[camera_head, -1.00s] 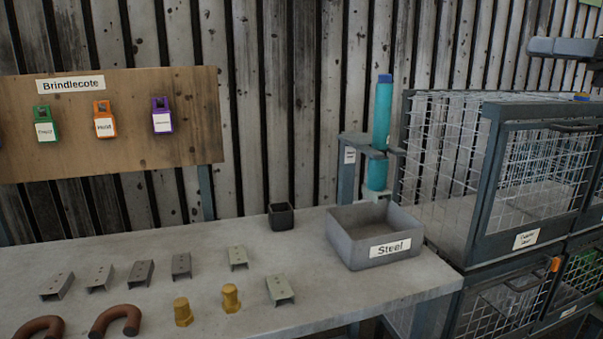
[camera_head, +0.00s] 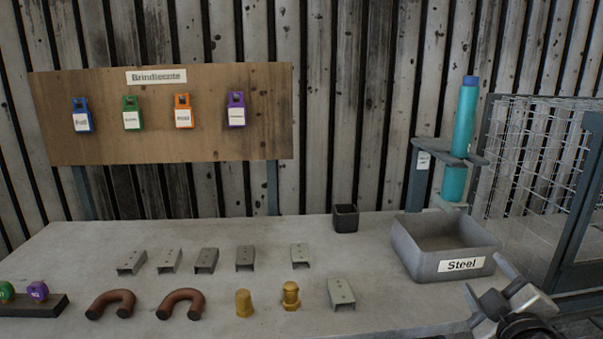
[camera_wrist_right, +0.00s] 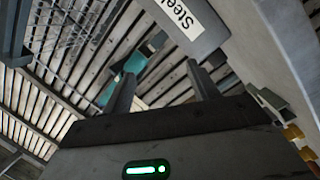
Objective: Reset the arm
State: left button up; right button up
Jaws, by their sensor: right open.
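My right gripper (camera_head: 498,292) shows at the lower right of the head view, in front of the grey bin labelled Steel (camera_head: 440,262). In the right wrist view its two fingers (camera_wrist_right: 163,88) stand apart with nothing between them. The Steel bin (camera_wrist_right: 190,22) shows at the top of that view, beyond the fingers and not touching them. My left gripper is not in either view.
The workbench (camera_head: 200,324) holds several metal brackets (camera_head: 245,258), two brown U-shaped pipes (camera_head: 181,301), two brass fittings (camera_head: 291,296) and a black cup (camera_head: 345,218). A board with coloured tags (camera_head: 160,150) is behind. A teal cylinder (camera_head: 464,120) and wire cage (camera_head: 530,150) are right.

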jog(key=s+a+f+m+g, duration=0.2)
jog(key=s+f+m+g, duration=0.15)
jog(key=s+f, duration=0.3)
jog(key=s+a+f+m+g, duration=0.25)
jog(key=s+f+g, duration=0.2)
jog(key=f, duration=0.25)
jog(key=s+a+f+m+g+y, duration=0.1)
jog(key=s+a+f+g, duration=0.25)
jog(key=s, duration=0.45)
jog(key=s+a+f+m+g+y, duration=0.1)
jog(key=s+a+f+g+y, duration=0.2)
jog(key=s, duration=0.5)
jog(key=w+a+f+t+y+b, duration=0.2)
jog(key=w+a+f+t+b, duration=0.1)
jog(key=w+a+f+t, duration=0.3)
jog(key=shift+w+a+f+t, duration=0.15)
jog(key=shift+w+a+t, duration=0.3)
jog(key=shift+t, duration=0.5)
